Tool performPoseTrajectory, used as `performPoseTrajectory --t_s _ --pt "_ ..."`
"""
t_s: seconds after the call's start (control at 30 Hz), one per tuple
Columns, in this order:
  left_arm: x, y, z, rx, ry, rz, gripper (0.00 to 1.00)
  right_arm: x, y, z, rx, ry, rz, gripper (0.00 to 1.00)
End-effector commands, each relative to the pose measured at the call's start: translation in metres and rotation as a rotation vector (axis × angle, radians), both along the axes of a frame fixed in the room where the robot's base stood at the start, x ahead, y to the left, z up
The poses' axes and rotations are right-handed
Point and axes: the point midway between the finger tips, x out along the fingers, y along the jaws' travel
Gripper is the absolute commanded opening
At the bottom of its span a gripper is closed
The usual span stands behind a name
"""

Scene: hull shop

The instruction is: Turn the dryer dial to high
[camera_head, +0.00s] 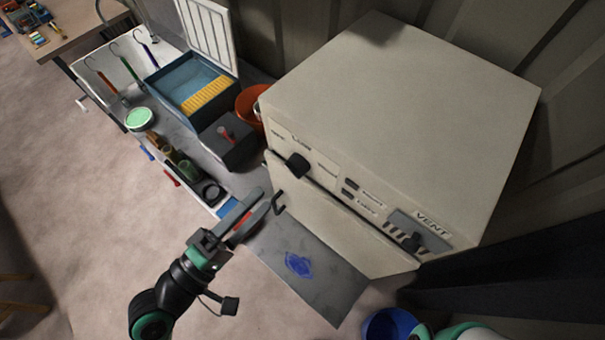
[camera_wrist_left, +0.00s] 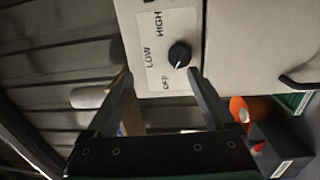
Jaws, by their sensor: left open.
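The dryer (camera_head: 400,100) is a large cream box with a black dial (camera_head: 298,165) on its front panel. In the left wrist view the dial (camera_wrist_left: 179,55) is beside the printed words OFF, LOW and HIGH. Its white pointer mark points down and slightly left, towards the OFF side. My left gripper (camera_head: 250,212) is open and empty, in front of and below the dial in the head view. In the left wrist view its two fingers (camera_wrist_left: 160,80) reach towards the panel, with the dial beyond them, nearer the right fingertip. Contact is not visible. My right gripper is out of view.
A dark hook-shaped handle (camera_head: 278,203) projects from the dryer front close to my left gripper. A VENT slider (camera_head: 411,242) is at the panel's right. An orange bowl (camera_head: 250,105), a dark box (camera_head: 228,140) and a blue tray (camera_head: 190,85) stand left of the dryer.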

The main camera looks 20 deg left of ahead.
Motion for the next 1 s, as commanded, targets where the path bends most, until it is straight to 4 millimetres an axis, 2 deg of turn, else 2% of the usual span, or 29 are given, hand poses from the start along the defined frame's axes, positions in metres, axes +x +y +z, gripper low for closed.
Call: performPoseTrajectory --t_s 0.03,0.1,0.27,0.37,0.47,0.6,0.8,1.0 --pt "-0.007 0.003 -0.019 -0.007 0.04 0.012 0.87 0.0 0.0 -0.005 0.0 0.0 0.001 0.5" --pt "-0.012 0.005 -0.03 -0.011 0.068 0.023 0.87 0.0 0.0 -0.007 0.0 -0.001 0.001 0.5" --pt "-0.01 0.007 -0.03 -0.01 0.07 0.029 0.87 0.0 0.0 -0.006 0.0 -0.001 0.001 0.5" --pt "-0.003 0.005 -0.029 -0.008 0.07 0.027 0.87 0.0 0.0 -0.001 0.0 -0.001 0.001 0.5" --pt "0.013 -0.001 -0.026 -0.009 0.069 0.024 0.87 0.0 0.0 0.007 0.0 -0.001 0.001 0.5" --pt "0.044 -0.01 -0.025 -0.008 0.067 0.024 0.87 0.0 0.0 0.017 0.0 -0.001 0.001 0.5" --pt "0.083 -0.021 -0.028 -0.008 0.067 0.027 0.87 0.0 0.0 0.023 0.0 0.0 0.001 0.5" --pt "0.1 -0.025 -0.029 -0.008 0.068 0.029 0.87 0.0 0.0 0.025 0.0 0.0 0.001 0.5"
